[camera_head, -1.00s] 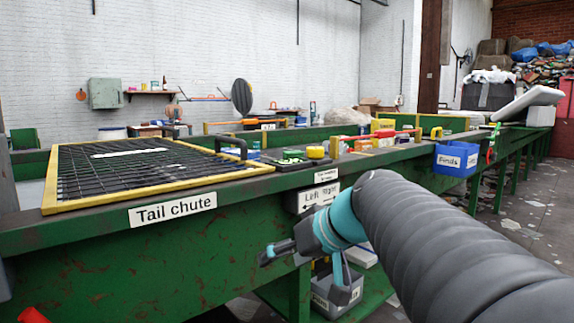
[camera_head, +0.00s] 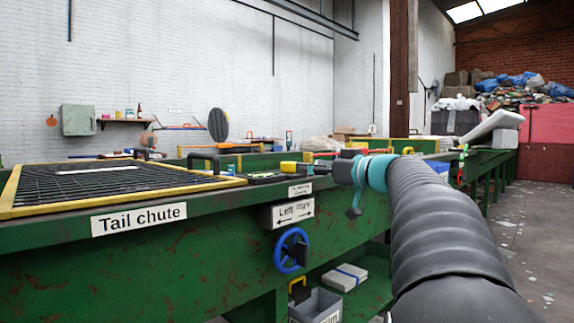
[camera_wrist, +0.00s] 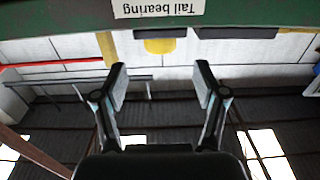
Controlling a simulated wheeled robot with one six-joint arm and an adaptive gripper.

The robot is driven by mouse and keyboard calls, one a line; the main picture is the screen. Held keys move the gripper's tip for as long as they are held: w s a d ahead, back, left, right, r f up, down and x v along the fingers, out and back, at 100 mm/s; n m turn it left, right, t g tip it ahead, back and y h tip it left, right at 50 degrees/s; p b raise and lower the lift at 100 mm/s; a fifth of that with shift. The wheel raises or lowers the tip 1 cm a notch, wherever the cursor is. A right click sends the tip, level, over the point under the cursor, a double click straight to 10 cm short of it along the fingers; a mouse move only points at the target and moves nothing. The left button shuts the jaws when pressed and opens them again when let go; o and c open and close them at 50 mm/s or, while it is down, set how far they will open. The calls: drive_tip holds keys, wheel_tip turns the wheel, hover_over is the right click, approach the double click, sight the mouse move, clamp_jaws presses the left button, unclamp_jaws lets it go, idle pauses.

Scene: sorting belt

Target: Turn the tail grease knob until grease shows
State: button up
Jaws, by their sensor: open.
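A yellow round knob (camera_head: 288,168) stands on the green frame's top edge, above a small white label (camera_head: 300,190). In the wrist view, which is upside down, the yellow knob (camera_wrist: 159,46) shows beside the label reading "Tail bearing" (camera_wrist: 158,8). My gripper (camera_head: 345,186) is right of the knob and apart from it in the head view. In the wrist view my gripper (camera_wrist: 161,75) is open and empty, its fingers either side of the knob in the picture, with a gap before it. No grease can be made out.
A black grate with a yellow rim (camera_head: 190,187) covers the tail chute at left. A bin (camera_head: 318,307) and a white bundle (camera_head: 344,277) lie on the lower shelf.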

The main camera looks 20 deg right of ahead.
sight(289, 165)
drive_tip(key=p+x, duration=0.1)
drive_tip(key=x, duration=0.7)
drive_tip(key=shift+w+a, duration=0.1)
drive_tip(key=shift+w, duration=0.1)
drive_tip(key=shift+c, duration=0.2)
drive_tip(key=c, duration=1.1)
